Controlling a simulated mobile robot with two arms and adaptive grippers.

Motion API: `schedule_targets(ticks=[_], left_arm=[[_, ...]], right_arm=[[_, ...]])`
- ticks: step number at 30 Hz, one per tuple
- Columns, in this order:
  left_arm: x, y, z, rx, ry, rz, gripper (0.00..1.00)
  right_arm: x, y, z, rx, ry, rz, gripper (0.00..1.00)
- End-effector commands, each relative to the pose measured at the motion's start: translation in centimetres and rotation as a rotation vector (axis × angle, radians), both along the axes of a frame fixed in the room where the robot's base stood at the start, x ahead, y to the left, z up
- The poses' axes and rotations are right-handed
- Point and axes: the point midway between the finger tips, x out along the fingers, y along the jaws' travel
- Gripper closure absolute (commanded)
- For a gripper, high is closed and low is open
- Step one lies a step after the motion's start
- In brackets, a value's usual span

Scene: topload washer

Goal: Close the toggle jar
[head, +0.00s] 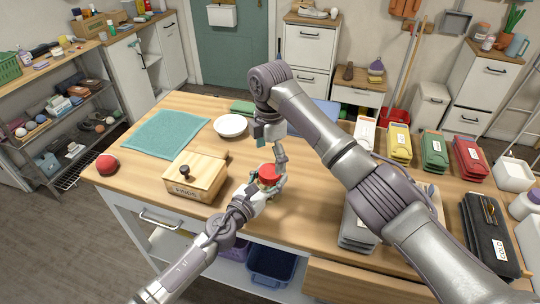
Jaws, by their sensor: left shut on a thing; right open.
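A jar with a red top (268,172) stands on the wooden table, right of the wooden box. It is small, and partly hidden by my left gripper. My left gripper (264,187) is shut on the jar, with a finger along its right side. My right gripper (267,140) is open above and behind the jar, pointing down, apart from it. Whether the jar's toggle clasp is open or shut is too small to tell.
A wooden box (195,178) with a dark knob stands left of the jar.

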Motion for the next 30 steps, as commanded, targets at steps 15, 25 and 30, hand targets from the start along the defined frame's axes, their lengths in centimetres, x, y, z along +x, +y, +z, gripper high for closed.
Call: schedule_targets(ticks=[15,25,30], left_arm=[[-0.2,0.1,-0.8,0.007,0.012,-0.001,1.0],[-0.2,0.1,-0.8,0.007,0.012,-0.001,1.0],[-0.2,0.1,-0.8,0.007,0.012,-0.002,1.0]], right_arm=[[-0.1,0.1,6.9,0.001,-0.004,0.0,0.0],[-0.2,-0.1,11.6,-0.002,-0.003,0.0,0.0],[-0.2,0.0,12.1,0.0,-0.001,0.0,0.0]])
